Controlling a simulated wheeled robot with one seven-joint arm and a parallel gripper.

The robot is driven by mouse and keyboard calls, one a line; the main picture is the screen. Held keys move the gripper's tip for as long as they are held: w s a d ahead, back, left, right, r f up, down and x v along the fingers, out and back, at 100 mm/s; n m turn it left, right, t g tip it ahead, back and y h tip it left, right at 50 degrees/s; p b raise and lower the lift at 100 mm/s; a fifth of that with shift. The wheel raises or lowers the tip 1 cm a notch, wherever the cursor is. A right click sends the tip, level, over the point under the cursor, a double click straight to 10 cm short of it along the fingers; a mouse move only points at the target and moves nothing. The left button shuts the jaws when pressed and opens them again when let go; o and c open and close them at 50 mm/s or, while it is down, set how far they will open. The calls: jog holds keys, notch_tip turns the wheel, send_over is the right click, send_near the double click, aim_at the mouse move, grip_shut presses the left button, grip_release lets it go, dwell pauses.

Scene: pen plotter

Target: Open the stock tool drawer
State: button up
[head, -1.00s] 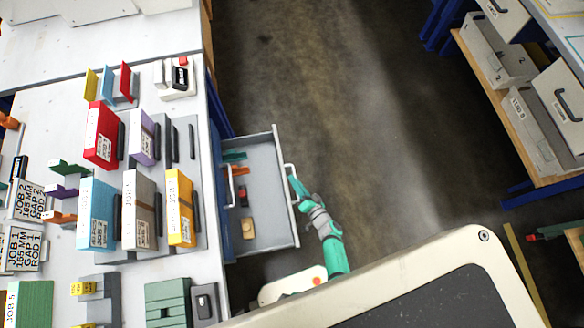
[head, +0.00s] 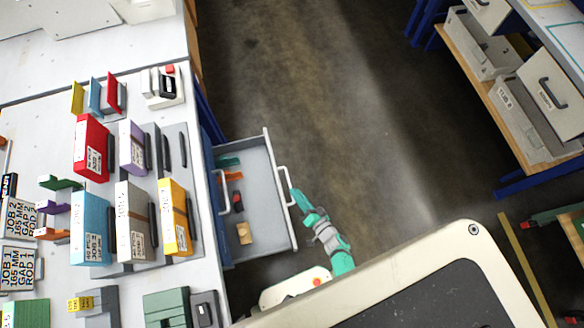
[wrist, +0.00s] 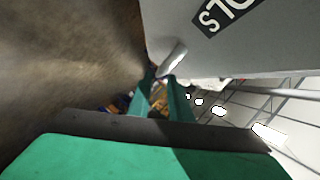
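The stock tool drawer (head: 262,240) is pulled well out from the bench in the head view, its grey tray showing. Its pale bar handle (head: 284,187) is on the front panel. My teal gripper (head: 296,196) is at this handle, reaching in from the lower right. In the wrist view the handle (wrist: 172,60) runs down between the fingertips of my gripper (wrist: 161,80), which look closed on it. The drawer front (wrist: 230,50) fills the upper right there, with part of a dark label. The exact finger contact is small and partly hidden.
Inside the drawer lie a green piece, an orange piece, a dark red-marked tool and a tan block (head: 244,233). The white bench (head: 60,290) at left carries coloured binders. Open grey floor (head: 330,110) lies right of the drawer; a shelf with grey bins (head: 545,110) stands at far right.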

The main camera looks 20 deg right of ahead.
jog(key=shift+v, duration=2.3)
jog(key=shift+d, duration=0.1)
jog(key=s+a+r+n+h, duration=0.1)
jog(key=s+a+r+n, duration=0.2)
jog(key=r, duration=0.9)
jog(key=s+a+r+n, duration=0.3)
jog(key=s+a+r, duration=0.2)
jog(key=a+r, duration=0.3)
jog(key=s+a+r+n+h, duration=0.1)
jog(key=s+a+r+n, duration=0.2)
jog(key=r, duration=1.3)
jog(key=s+a, duration=0.2)
jog(key=shift+a+r+h, duration=0.2)
jog(key=shift+a+h, duration=0.1)
jog(key=shift+a, duration=0.05)
